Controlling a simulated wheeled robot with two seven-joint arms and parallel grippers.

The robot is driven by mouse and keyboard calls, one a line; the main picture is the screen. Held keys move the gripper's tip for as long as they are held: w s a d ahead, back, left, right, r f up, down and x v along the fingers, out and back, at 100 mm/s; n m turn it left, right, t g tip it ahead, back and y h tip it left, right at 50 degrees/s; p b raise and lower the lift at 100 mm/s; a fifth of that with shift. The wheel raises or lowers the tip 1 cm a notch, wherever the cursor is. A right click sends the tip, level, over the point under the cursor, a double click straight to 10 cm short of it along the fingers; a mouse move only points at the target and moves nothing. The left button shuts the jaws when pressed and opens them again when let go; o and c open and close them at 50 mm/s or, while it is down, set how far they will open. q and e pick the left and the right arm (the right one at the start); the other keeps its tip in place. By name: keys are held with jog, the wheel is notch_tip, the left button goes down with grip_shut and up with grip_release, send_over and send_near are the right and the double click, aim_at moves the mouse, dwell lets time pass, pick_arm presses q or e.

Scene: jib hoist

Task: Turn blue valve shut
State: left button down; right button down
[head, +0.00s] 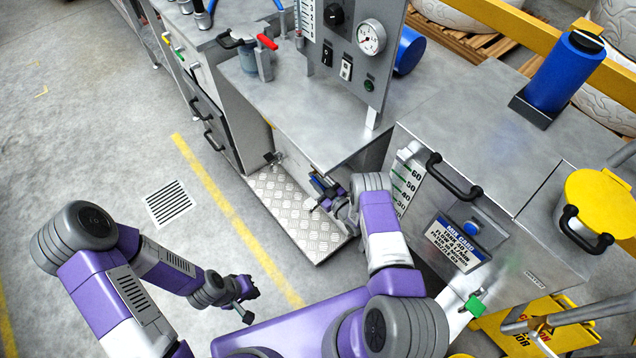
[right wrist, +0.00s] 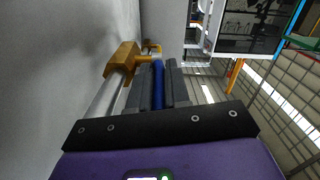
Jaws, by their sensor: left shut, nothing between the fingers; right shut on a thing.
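The blue valve shows in the right wrist view as a blue handle (right wrist: 158,84) on a brass body (right wrist: 122,60) with a pale pipe. My right gripper (right wrist: 161,88) is shut on this handle, with one dark finger on each side. In the head view my right gripper (head: 322,192) is low in the recess under the bench, and my forearm and wrist hide most of the valve. My left gripper (head: 245,312) is shut and empty, over the floor at lower left, away from the valve.
A tread-plate step (head: 290,208) lies before the recess. A steel cabinet (head: 510,225) with black handles stands close to the right of my right arm. The floor at left is clear around a drain grate (head: 168,203).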

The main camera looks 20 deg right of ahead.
jog(key=shift+r+g+h+p, duration=0.3)
jog(key=shift+r+g+p, duration=0.35)
jog(key=shift+g+p, duration=0.35)
jog(key=shift+w+r+g+h+p, duration=0.1)
jog(key=shift+r+g+h+p, duration=0.15)
jog(key=shift+g+p, duration=0.4)
jog(key=shift+w+r+g+h+p, duration=0.2)
jog(key=shift+g+h+p, duration=0.25)
jog(key=shift+g, duration=0.9)
jog(key=shift+a, duration=0.1)
jog(key=c, duration=1.4)
grip_release()
jog(key=shift+r, duration=0.1)
